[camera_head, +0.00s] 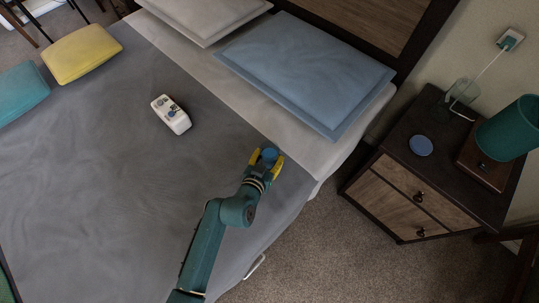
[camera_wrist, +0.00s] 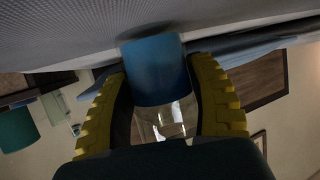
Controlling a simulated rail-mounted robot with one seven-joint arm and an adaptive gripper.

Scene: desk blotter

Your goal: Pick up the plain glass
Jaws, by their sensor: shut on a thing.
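My gripper (camera_head: 266,162) has yellow fingers and is shut on a small glass-like vessel (camera_head: 269,154) at the bed's right side. In the wrist view my fingers (camera_wrist: 165,100) press on both sides of this vessel (camera_wrist: 155,70). The picture is upside down there, and I cannot tell whether the vessel touches the bed. Another clear glass (camera_head: 464,91) stands on the nightstand, apart from my gripper.
The nightstand (camera_head: 398,160) also bears a flat blue disc (camera_head: 421,146), a wooden box (camera_head: 486,166) and a teal lamp (camera_head: 508,128). A cable hangs by the clear glass. A white device (camera_head: 171,114) lies on the grey bed cover (camera_head: 110,180), which is mostly clear. A blue pillow (camera_head: 305,70) lies behind.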

